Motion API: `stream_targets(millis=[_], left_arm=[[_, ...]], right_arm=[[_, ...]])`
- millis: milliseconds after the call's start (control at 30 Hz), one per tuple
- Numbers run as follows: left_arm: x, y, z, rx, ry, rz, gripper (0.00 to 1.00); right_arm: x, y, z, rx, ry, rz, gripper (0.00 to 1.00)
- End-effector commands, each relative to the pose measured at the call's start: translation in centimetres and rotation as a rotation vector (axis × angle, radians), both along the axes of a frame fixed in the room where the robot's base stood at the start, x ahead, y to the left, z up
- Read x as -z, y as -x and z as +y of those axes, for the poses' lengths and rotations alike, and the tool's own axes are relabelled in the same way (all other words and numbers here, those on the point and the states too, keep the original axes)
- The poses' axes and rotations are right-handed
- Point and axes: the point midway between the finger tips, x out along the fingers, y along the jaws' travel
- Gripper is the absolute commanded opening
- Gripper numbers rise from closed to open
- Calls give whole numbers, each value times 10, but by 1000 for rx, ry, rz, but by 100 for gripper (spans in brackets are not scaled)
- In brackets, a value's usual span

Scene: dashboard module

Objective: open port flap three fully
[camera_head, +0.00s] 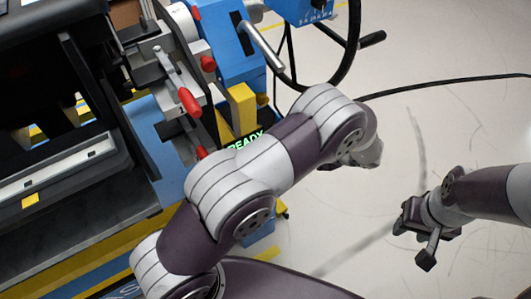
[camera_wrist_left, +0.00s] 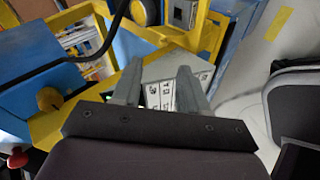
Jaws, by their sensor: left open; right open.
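No port flap marked three can be made out in either view. My left gripper (camera_wrist_left: 158,88) is open in the left wrist view, with its two grey fingers apart. Between and behind the fingers is a white panel with dark markings (camera_wrist_left: 162,96), too small to read. I cannot tell whether the fingers touch anything. In the head view the left arm crosses the middle and its wrist hides the left gripper. My right gripper (camera_head: 414,246) is open and empty above the bare floor at the right.
A machine with a blue and yellow frame (camera_head: 145,125) fills the left. It carries red-handled clamps (camera_head: 189,101) and a green READY display (camera_head: 246,141), partly hidden by my left arm. A black cable (camera_head: 440,83) crosses the pale floor.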

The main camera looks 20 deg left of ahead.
Motion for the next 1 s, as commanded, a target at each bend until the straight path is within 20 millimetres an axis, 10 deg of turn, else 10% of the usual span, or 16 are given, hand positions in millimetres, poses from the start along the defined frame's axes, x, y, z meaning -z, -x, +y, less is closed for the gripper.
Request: stream_targets(millis=[533, 933, 1000], left_arm=[[80, -20, 76, -51, -3, 7, 43], [89, -25, 87, -47, -2, 6, 43], [89, -25, 87, -47, -2, 6, 27]], right_arm=[[15, 0, 0, 0, 0, 0, 43], [16, 0, 0, 0, 0, 0, 43], [16, 0, 0, 0, 0, 0, 43]])
